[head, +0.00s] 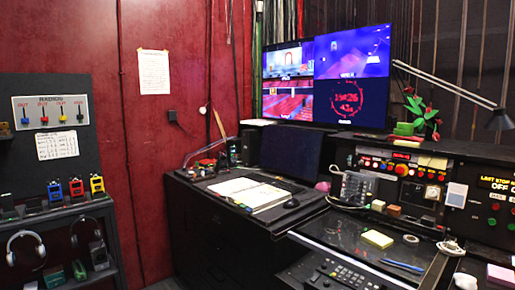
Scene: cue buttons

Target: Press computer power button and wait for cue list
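A dark, blank screen (290,152) stands at the back of the desk in the head view, below a lit monitor. I cannot make out a computer power button or a cue list on that screen. The lit monitor (326,76) shows several camera pictures and a red round clock display. A black mouse (291,203) lies in front of the blank screen. Neither of my grippers is in view.
An open book (250,193) lies on the black desk. A control panel (402,168) with several lit buttons is at the right, under a desk lamp (447,84). Yellow notes (377,239) lie in front. A radio shelf (62,209) stands left; floor between is clear.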

